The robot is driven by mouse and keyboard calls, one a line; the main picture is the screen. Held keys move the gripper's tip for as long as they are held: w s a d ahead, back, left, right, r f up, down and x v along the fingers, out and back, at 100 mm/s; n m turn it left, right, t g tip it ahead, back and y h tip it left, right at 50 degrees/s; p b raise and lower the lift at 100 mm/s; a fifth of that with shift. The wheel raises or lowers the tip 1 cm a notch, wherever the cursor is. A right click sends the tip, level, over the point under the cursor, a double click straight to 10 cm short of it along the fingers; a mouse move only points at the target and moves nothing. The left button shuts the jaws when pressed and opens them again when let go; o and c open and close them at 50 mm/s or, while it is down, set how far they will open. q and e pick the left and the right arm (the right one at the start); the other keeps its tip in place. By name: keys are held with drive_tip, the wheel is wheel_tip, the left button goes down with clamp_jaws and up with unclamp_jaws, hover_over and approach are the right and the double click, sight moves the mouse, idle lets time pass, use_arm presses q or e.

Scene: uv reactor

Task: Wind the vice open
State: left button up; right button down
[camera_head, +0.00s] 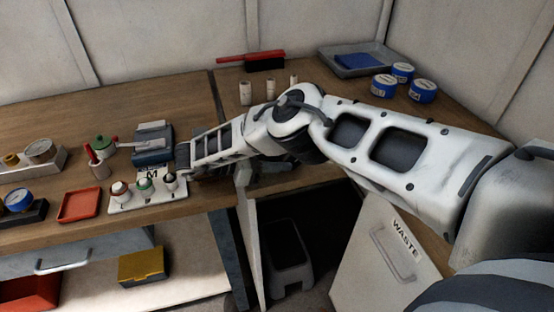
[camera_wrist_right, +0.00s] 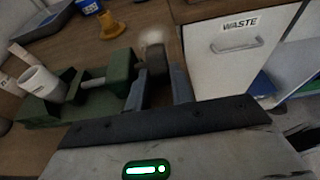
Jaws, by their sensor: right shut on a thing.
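In the right wrist view the green vice (camera_wrist_right: 105,82) sits on the wooden bench, with a pale metal screw or rod (camera_wrist_right: 93,83) between its green parts. My right gripper (camera_wrist_right: 160,82) is shut on the dark round vice handle (camera_wrist_right: 152,62) at the vice's right end. The handle's far side is blurred. A white cylinder (camera_wrist_right: 40,82) stands at the vice's left end; I cannot tell whether the jaws touch it. In the head view my right arm hides the vice and the fingertips. My left gripper is not in view.
A white cabinet marked WASTE (camera_head: 390,250) is beside the bench edge. Blue tubs (camera_head: 422,91) and a grey tray (camera_head: 340,66) stand at the back right. White cylinders (camera_head: 246,93) stand behind my arm. A white rack (camera_head: 148,199) and red tray (camera_head: 79,205) are at left.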

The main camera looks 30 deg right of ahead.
drive_tip(key=c, duration=1.5)
unclamp_jaws()
